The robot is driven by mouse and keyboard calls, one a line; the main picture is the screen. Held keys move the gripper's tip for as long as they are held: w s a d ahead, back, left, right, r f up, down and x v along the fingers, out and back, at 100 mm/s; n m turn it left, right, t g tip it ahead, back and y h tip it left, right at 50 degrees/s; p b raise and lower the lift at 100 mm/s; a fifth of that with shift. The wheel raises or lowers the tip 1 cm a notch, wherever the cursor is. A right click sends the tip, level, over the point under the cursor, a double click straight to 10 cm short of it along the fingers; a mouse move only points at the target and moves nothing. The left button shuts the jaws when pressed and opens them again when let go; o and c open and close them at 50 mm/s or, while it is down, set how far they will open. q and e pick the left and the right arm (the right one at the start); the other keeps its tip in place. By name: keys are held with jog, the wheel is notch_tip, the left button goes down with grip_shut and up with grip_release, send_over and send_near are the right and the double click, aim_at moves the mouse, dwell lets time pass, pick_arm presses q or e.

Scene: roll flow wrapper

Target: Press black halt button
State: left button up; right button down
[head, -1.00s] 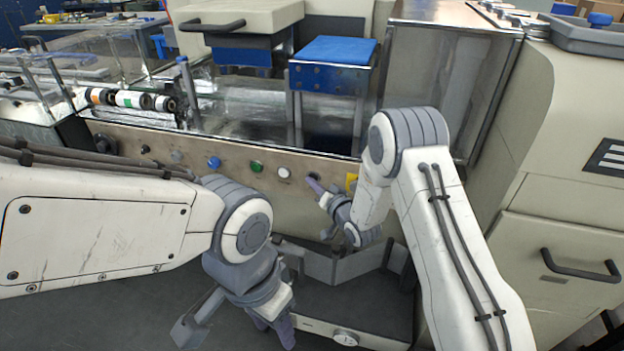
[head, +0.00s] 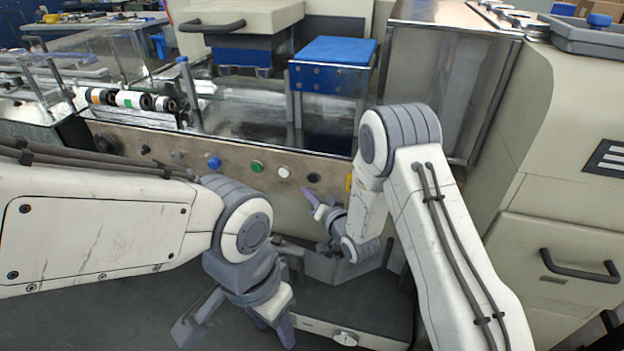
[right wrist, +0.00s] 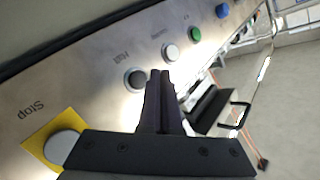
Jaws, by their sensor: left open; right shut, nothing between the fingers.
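The black halt button (head: 314,178) sits on the metal front panel (head: 130,141), right of the white button. It also shows in the right wrist view (right wrist: 135,78), round and dark, beside an upside-down "Halt" label. My right gripper (head: 306,190) is shut and empty, its purple fingertips just below and left of the black button in the head view. In the right wrist view the closed fingers (right wrist: 160,76) are beside the button, with a small gap seen between them. My left gripper (head: 273,328) hangs low, open and empty, away from the panel.
White (head: 284,172), green (head: 257,166) and blue (head: 214,162) buttons line the panel to the left. A beige cabinet (head: 560,240) stands at the right.

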jog(key=shift+s+a, duration=0.2)
jog(key=shift+s, duration=0.35)
jog(key=shift+s+a, duration=0.15)
jog(key=shift+s, duration=0.4)
jog(key=shift+a+r, duration=0.1)
